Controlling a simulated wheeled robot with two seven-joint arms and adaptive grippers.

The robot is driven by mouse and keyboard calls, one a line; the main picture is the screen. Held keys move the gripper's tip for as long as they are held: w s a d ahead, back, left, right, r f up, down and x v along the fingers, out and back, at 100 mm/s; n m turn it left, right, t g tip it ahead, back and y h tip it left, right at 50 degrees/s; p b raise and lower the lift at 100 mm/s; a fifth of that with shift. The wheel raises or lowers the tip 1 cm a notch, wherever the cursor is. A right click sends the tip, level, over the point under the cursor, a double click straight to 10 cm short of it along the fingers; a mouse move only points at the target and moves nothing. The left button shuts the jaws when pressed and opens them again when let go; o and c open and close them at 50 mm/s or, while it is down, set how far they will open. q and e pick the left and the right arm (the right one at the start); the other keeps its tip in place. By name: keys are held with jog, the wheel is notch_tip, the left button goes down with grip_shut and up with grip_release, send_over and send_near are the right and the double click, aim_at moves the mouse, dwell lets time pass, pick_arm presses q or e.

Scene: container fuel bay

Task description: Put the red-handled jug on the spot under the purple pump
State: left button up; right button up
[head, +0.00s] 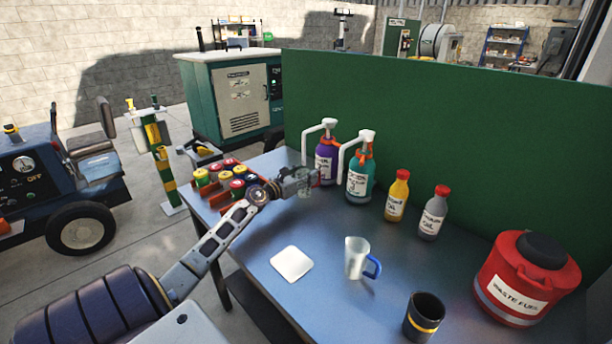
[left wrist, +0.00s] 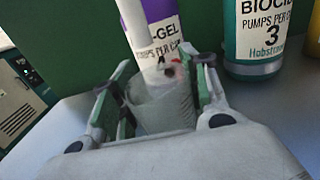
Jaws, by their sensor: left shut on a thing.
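The purple pump bottle (head: 327,158), with a white pump head and spout, stands at the back left of the table against the green panel. My left gripper (head: 312,180) is just in front of it, shut on a translucent jug (left wrist: 160,108). In the left wrist view the jug is between both fingers, close to the purple bottle (left wrist: 160,32), and the white spout (left wrist: 134,22) comes down over its mouth. A bit of red shows at the jug's far side; the handle's shape is unclear. The spot under the purple pump is hidden. My right gripper is not in view.
A teal pump bottle (head: 359,176) stands right of the purple one. Yellow (head: 397,197) and grey (head: 433,216) bottles follow. A blue-handled jug (head: 356,257), white pad (head: 291,263), dark cup (head: 423,318) and red waste can (head: 515,285) stand forward. Several coloured cans (head: 237,188) sit left.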

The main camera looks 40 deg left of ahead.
pick_arm(q)
jog(key=o, duration=1)
jog(key=shift+r, duration=0.15)
